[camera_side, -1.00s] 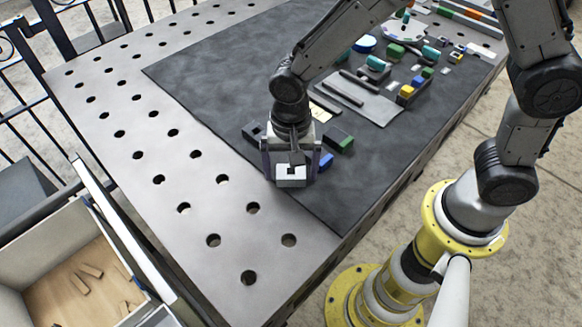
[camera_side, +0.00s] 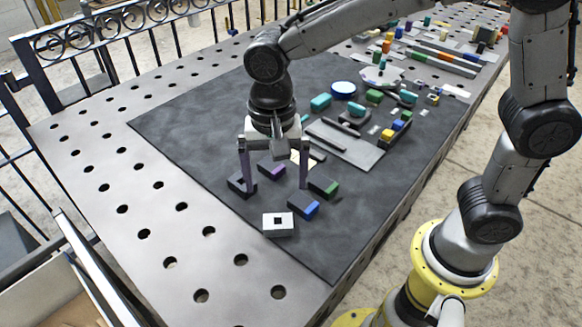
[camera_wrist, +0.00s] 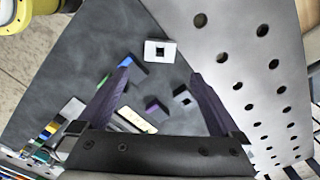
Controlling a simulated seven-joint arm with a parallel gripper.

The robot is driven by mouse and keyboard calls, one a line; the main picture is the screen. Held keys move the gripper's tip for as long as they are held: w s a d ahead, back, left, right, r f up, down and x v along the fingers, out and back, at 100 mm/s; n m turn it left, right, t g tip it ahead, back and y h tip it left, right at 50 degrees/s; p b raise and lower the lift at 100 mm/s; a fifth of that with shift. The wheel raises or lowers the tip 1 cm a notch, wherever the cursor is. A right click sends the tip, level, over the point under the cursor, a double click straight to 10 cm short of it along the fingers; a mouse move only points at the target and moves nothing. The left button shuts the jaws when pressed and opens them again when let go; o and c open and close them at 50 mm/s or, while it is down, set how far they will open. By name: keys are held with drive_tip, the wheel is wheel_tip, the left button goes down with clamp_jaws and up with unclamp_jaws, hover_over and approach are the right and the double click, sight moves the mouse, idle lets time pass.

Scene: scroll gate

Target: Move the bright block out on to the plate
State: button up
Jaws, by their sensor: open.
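The bright block is a white block (camera_side: 278,226) with a dark square mark on top. It lies on the dark mat right at the mat's front edge, beside the bare perforated metal plate (camera_side: 185,228). The white block also shows in the wrist view (camera_wrist: 152,58), with the plate (camera_wrist: 225,60) to its right. My gripper (camera_side: 276,190) is open and empty, behind the white block in the side view and apart from it. In the wrist view its fingertips (camera_wrist: 161,69) are spread wide, and the white block lies beyond them.
Around my fingers lie dark blocks: one with blue (camera_side: 305,206), one with green (camera_side: 324,187), one with purple (camera_side: 271,168), and a dark one (camera_side: 241,184) at left. Many small parts sit further back. The plate in front is clear apart from its holes.

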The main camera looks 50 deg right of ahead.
drive_tip(key=s+d+r+n+t, duration=0.25)
drive_tip(key=s+d+r, duration=0.3)
drive_tip(key=d, duration=0.45)
drive_tip(key=s+d+r+n+t, duration=0.1)
drive_tip(key=s+d+n+t, duration=0.2)
drive_tip(key=s+d+n, duration=0.3)
drive_tip(key=s+d, duration=0.1)
drive_tip(key=s, duration=0.2)
drive_tip(key=shift+s+d+r, duration=0.15)
drive_tip(key=shift+s+d, duration=0.15)
drive_tip(key=shift+d, duration=0.05)
